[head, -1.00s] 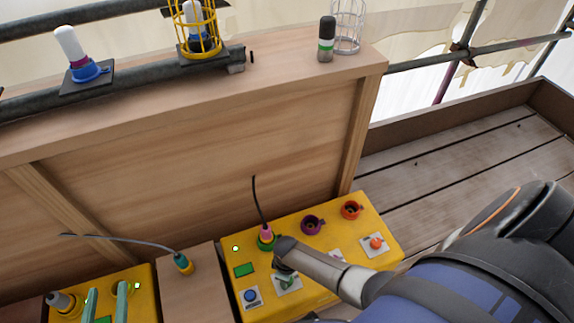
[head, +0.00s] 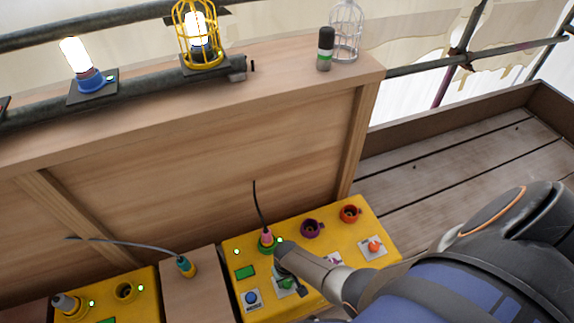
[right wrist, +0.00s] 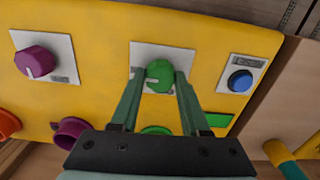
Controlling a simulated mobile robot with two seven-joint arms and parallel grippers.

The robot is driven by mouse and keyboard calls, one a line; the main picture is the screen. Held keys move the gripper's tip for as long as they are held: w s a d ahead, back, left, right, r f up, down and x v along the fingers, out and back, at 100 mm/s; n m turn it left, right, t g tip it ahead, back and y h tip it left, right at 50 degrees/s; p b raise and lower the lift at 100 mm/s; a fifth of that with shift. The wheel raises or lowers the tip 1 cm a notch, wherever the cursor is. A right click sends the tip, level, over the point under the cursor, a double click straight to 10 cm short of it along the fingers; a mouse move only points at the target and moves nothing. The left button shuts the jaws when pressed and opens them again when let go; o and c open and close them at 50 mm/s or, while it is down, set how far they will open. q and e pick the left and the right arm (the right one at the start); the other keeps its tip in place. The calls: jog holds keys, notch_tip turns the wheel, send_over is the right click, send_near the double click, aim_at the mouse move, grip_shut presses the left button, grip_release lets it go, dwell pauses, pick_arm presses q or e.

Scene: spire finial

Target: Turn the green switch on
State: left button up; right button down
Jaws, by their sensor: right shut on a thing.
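The green switch (right wrist: 159,75) is a round knob on a white plate on the yellow box (head: 315,235). In the right wrist view the two green fingers of my right gripper (right wrist: 159,84) are closed around its sides. In the head view the green knob (head: 287,284) shows just below my right wrist, partly hidden by it. A pink-ended plug (head: 266,238) with a black cable sits in the green socket behind it. A small green light glows beside that socket. My left gripper is not in view.
Purple (head: 312,229) and orange (head: 350,214) sockets are empty.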

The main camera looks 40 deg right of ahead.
aim_at(287, 281)
jog(key=shift+m, duration=0.3)
dwell(0.4)
jog(key=shift+c, duration=1.9)
grip_release()
jog(key=shift+r+p, duration=0.55)
jog(key=shift+r, duration=0.05)
pick_arm(q)
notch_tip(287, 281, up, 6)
jog(key=p, duration=0.7)
jog(key=shift+p, duration=0.3)
pick_arm(e)
notch_tip(287, 281, up, 11)
jog(key=shift+r, duration=0.15)
